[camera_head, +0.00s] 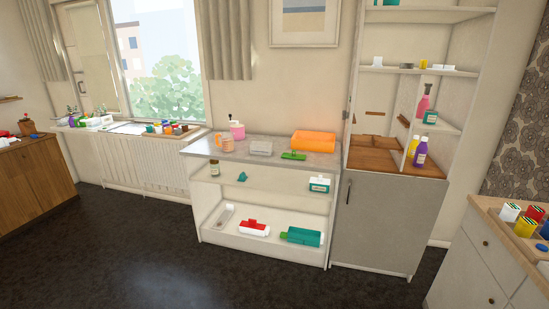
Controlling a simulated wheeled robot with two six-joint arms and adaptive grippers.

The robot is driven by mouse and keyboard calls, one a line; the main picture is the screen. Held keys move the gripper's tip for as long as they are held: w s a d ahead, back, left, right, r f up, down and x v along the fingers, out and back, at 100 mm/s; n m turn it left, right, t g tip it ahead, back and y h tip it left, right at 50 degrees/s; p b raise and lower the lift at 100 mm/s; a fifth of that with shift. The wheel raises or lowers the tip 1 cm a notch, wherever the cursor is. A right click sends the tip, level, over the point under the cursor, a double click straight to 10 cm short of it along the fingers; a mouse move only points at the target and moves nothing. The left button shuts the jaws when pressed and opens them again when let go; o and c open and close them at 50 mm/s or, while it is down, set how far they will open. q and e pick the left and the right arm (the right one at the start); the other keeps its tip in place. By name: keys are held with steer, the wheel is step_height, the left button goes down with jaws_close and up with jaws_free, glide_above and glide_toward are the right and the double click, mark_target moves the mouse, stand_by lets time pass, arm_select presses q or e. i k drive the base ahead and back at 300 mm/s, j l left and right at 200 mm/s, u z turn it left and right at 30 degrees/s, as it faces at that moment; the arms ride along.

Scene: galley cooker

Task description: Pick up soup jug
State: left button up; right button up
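No thing in view is plainly marked as the soup jug. A peach-coloured, jug-like vessel (227,143) stands on the grey counter top of the low white shelf unit, near its left end. A pink container (238,132) stands just behind it, with something dark sticking up from it. Which of these is the soup jug, if either, is too small to tell. Neither of my grippers shows in the head view.
The grey counter (275,157) also holds an orange box (313,140), a pale grey box (261,149) and a green item (293,156). A tall cabinet (376,220) adjoins it on the right. A drawer unit (480,262) stands at front right. The dark floor (200,280) ahead is clear.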

mark_target(228, 137)
steer(key=i+j+u, duration=0.1)
steer(key=i, duration=0.65)
steer(key=i+j, duration=0.15)
steer(key=i, duration=0.6)
steer(key=u, duration=0.05)
